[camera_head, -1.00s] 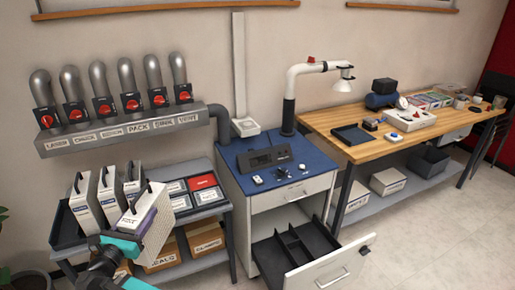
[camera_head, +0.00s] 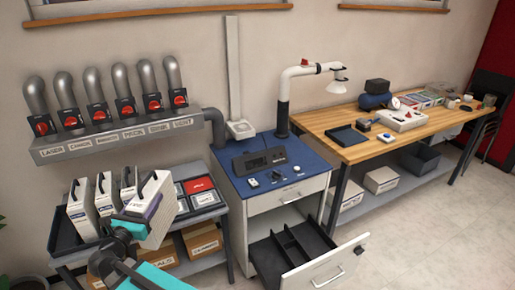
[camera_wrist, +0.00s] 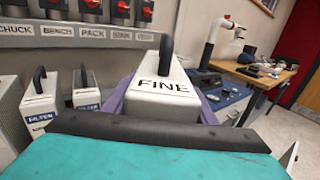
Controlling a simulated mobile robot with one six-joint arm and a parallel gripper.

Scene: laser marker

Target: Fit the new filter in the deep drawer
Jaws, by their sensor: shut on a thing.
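My gripper (camera_head: 127,225) is shut on a white filter box with a black handle and a purple edge (camera_head: 155,206). In the wrist view the held filter (camera_wrist: 168,100) reads "FINE" and its handle points up. It is tilted in the head view, in front of the left shelf. The deep drawer (camera_head: 318,262) is pulled open at the bottom of the blue-topped cabinet, to the right of my gripper. Its dark inside has dividers and appears empty. The far end of the drawer inside is partly hidden.
Several other white filters (camera_head: 81,211) stand in a dark tray on the grey shelf unit. Cardboard boxes (camera_head: 202,240) sit below. The blue-topped cabinet (camera_head: 262,162) carries a control box and small parts. A wooden workbench (camera_head: 372,149) stands right. The floor in front is clear.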

